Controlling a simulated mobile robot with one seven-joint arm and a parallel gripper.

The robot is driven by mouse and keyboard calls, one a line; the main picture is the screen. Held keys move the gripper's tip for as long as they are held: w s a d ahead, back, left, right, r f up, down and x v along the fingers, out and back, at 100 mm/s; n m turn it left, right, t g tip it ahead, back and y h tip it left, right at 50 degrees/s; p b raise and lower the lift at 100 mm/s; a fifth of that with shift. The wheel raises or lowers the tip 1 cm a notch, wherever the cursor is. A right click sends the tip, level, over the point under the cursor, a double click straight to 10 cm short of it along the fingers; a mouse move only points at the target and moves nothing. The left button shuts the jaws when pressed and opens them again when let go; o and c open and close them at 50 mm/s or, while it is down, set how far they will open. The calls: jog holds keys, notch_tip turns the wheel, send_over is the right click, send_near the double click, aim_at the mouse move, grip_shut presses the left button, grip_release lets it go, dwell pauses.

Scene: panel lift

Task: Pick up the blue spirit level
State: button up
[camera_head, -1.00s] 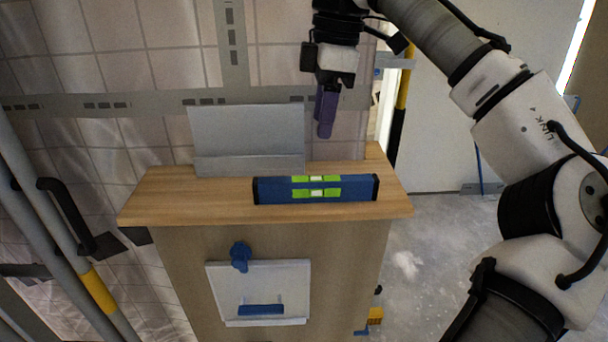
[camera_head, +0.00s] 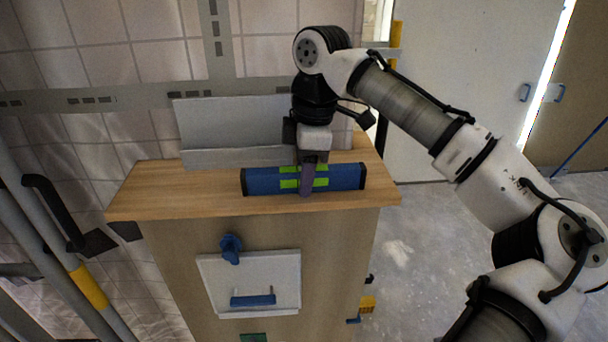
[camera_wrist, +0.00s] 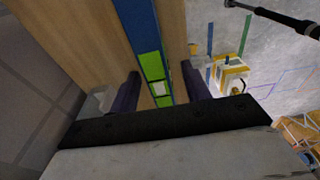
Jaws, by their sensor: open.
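The blue spirit level (camera_head: 343,178) with green and pale vial windows and black end caps lies on the wooden cabinet top (camera_head: 150,200). My gripper (camera_head: 307,190) points down over its middle. In the wrist view, the spirit level (camera_wrist: 137,22) runs between my two fingers (camera_wrist: 158,90), one on each side of it, with gaps visible. The fingers are open. In the head view my gripper hides part of the level's middle windows. I cannot tell exactly how deep the fingertips reach beside it.
A grey metal panel (camera_head: 225,130) stands behind the level at the back of the cabinet top. A white plate with a blue handle (camera_head: 252,300) and a blue knob (camera_head: 231,248) are on the cabinet front. Pipes (camera_head: 50,235) run at the left. Open floor lies at the right.

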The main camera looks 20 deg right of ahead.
jog(key=shift+f, duration=0.35)
grip_shut()
jog(key=shift+r, duration=0.15)
